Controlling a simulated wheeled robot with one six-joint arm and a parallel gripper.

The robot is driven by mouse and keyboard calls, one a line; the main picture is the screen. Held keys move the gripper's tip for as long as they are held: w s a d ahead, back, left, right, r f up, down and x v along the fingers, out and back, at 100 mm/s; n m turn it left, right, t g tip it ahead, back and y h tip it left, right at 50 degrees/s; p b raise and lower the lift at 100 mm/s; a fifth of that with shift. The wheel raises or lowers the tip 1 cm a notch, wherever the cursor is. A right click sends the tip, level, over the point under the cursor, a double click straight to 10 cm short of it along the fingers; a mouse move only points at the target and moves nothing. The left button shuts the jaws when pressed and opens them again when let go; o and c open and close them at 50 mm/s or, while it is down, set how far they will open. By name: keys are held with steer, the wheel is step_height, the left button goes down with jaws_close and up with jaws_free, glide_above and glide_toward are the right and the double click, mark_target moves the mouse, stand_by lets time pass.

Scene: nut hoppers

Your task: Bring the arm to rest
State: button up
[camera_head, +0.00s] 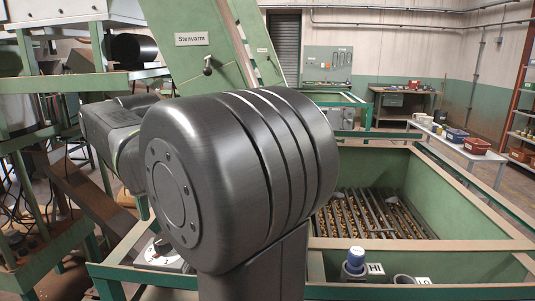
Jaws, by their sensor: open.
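My dark grey arm fills the middle of the head view. A large rounded joint stands close to the camera, and a further link reaches away to the left behind it. My gripper does not show; the far end of the arm is hidden behind the joint or lies outside the view.
A green hopper (470,187) with nuts on a slatted grate is at the right. A green panel marked "Stenvarm" (192,39) rises behind my arm. Benches stand farther back.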

mark_target(162, 239)
step_height(162, 239, down, 6)
stand_by(0.5)
